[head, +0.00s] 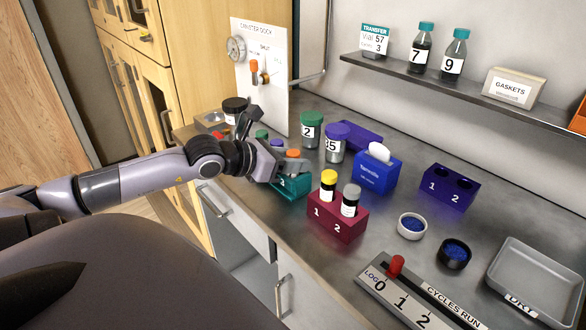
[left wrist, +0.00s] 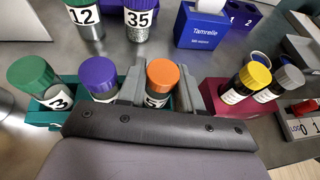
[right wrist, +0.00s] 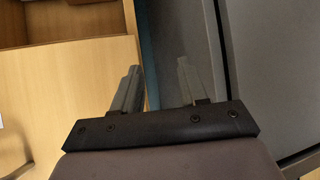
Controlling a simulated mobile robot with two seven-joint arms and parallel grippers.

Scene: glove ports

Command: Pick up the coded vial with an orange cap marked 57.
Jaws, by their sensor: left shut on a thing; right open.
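The orange-capped vial (head: 293,154) stands at the right end of a teal rack (head: 290,190). In the left wrist view the orange-capped vial (left wrist: 163,76) has a label starting with 5, the rest hidden. My left gripper (head: 284,163) is shut on this vial, with its fingers (left wrist: 162,88) on either side of it. Beside it in the rack are a purple-capped vial (left wrist: 98,75) and a green-capped vial (left wrist: 34,76) whose label shows a 3. My right gripper (right wrist: 155,85) is open and empty, away from the counter items.
A maroon rack (head: 338,221) with yellow- and grey-capped vials stands close to the right. Jars 12 (head: 311,130) and 35 (head: 336,143) and a blue tissue box (head: 376,173) stand behind. A purple two-hole rack (head: 449,187) is empty. A shelf card (head: 375,41) reads Transfer, Vial 57.

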